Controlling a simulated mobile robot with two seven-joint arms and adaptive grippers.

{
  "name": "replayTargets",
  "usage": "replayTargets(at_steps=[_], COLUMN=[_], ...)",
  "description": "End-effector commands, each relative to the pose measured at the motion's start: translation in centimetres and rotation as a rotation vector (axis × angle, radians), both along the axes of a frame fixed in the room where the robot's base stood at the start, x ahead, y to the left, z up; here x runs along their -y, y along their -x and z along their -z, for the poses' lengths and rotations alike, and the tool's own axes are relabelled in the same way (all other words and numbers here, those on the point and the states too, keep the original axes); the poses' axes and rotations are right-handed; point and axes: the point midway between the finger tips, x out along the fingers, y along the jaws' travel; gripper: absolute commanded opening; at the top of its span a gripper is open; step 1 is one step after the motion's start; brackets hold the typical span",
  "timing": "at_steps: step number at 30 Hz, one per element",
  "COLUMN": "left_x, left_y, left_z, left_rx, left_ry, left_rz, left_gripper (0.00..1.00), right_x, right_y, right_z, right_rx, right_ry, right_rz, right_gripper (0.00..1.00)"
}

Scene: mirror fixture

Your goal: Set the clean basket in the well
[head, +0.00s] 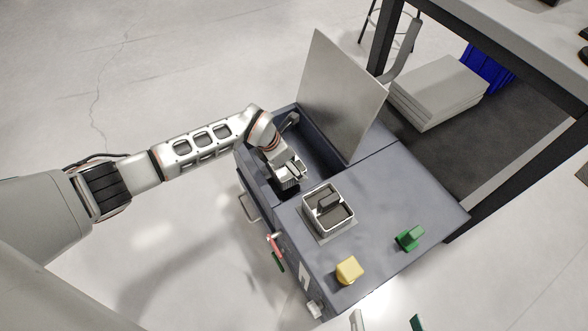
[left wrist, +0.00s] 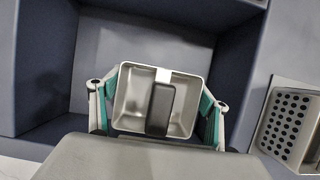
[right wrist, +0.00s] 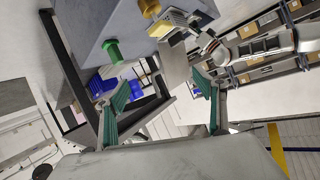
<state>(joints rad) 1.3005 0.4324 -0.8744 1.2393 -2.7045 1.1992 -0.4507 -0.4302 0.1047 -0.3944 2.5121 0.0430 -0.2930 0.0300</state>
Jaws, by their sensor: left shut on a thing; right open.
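My left gripper (head: 288,176) is shut on a metal basket (left wrist: 185,112) with a plain bright inside and a dark central handle. It holds this basket at the open well (head: 262,165); the well's pale floor (left wrist: 135,50) shows behind it in the left wrist view. Whether the basket touches the floor I cannot tell. A second basket (head: 341,218), with a dark handle, stands on a grey pad on the cabinet top; its perforated side (left wrist: 285,122) shows at right in the left wrist view. My right gripper (right wrist: 166,98) is open and empty, away from the cabinet top.
A flat upright panel (head: 342,95) rises behind the well. A yellow block (head: 349,270) and a green knob (head: 410,238) sit on the cabinet top (head: 385,190). A table with dark legs and a stack of grey slabs (head: 438,92) stand at right.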

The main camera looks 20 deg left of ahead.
Motion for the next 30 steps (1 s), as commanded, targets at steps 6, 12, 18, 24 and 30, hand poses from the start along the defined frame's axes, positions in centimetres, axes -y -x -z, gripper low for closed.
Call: replayTargets(at_steps=[6,12,18,24,30], left_x=[0.1,0.1,0.0,0.0,0.0], left_y=[0.0,0.3,-0.2,-0.2,-0.2], left_z=[1.5,4.7,4.3,4.6,4.7], left_rx=[-0.001,-0.006,0.006,0.005,0.005], left_ry=[0.002,0.001,0.000,0.001,0.001], left_rz=[0.000,0.001,0.001,0.000,0.000], left_gripper=[0.51,0.51,0.47,0.47,0.93], right_x=[-0.7,-2.1,-2.5,-2.5,-2.5], right_y=[0.4,1.1,0.9,1.0,1.0], right_z=[0.5,1.1,0.5,0.6,0.6], right_rx=[-0.021,-0.062,-0.056,-0.058,-0.059], right_ry=[-0.057,-0.179,-0.215,-0.212,-0.214], right_rz=[0.017,0.057,0.070,0.070,0.070], right_gripper=[0.70,0.70,0.70,0.70,0.70])
